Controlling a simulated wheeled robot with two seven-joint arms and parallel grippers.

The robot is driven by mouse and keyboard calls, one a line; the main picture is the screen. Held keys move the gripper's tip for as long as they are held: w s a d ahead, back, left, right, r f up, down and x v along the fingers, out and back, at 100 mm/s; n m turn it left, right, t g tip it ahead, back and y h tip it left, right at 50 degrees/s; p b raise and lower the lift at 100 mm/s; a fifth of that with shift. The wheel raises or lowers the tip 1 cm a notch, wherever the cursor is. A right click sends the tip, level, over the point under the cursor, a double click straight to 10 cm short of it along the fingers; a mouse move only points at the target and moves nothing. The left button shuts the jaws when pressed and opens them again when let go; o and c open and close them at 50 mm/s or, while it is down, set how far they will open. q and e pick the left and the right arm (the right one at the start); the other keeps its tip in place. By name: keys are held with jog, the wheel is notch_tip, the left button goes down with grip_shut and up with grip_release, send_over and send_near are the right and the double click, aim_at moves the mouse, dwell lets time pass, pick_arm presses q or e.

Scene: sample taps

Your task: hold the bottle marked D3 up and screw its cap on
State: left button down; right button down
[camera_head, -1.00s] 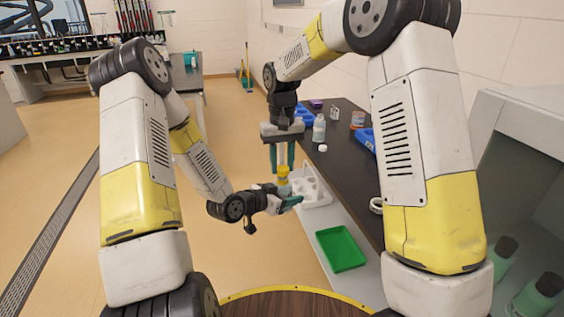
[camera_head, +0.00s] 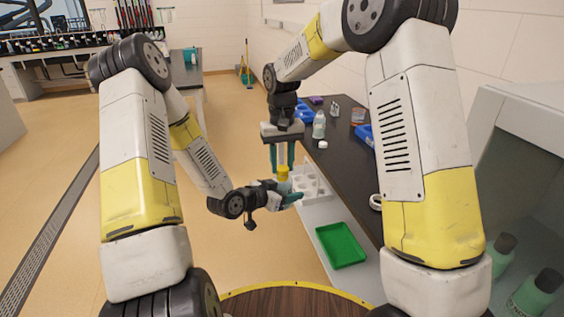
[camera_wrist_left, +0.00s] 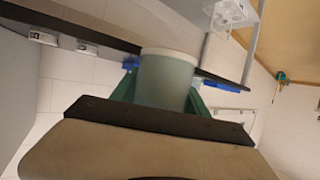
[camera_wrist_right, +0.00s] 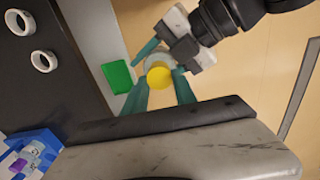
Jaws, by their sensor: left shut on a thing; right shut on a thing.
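The bottle (camera_wrist_left: 165,80) is a pale grey-green cylinder between the green fingers of my left gripper (camera_head: 291,197), which is shut on it away from the bench. No D3 mark is readable on it. The yellow cap (camera_head: 283,173) sits directly above the bottle, between the fingers of my right gripper (camera_head: 282,163), which points down from above and is shut on it. In the right wrist view the cap (camera_wrist_right: 160,77) covers the middle of the bottle's top. I cannot tell whether the threads are engaged. My left fingers hide much of the bottle in the head view.
A white rack with holes (camera_head: 318,192) stands close right of the grippers. A green tray (camera_head: 341,245) lies in front of it. The dark bench (camera_head: 347,178) holds another bottle (camera_head: 319,125), a white cap (camera_head: 323,145) and blue bins. Floor at left is open.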

jog(key=m, duration=1.2)
jog(key=shift+d, duration=0.1)
jog(key=m, duration=0.7)
jog(key=shift+s, duration=0.15)
jog(key=m, duration=1)
jog(key=shift+s, duration=0.1)
jog(key=m, duration=0.5)
jog(key=shift+s, duration=0.1)
jog(key=m, duration=0.4)
jog(key=shift+s+f, duration=0.1)
jog(key=shift+f, duration=0.25)
jog(key=m, duration=0.2)
jog(key=shift+s+d+f+m, duration=0.1)
jog(key=shift+d+f+m, duration=0.2)
jog(key=shift+d+m, duration=0.1)
jog(key=shift+a+m, duration=0.1)
jog(key=shift+m, duration=0.2)
jog(key=shift+a+r+m, duration=0.25)
jog(key=shift+r+m, duration=0.15)
jog(key=shift+r, duration=0.1)
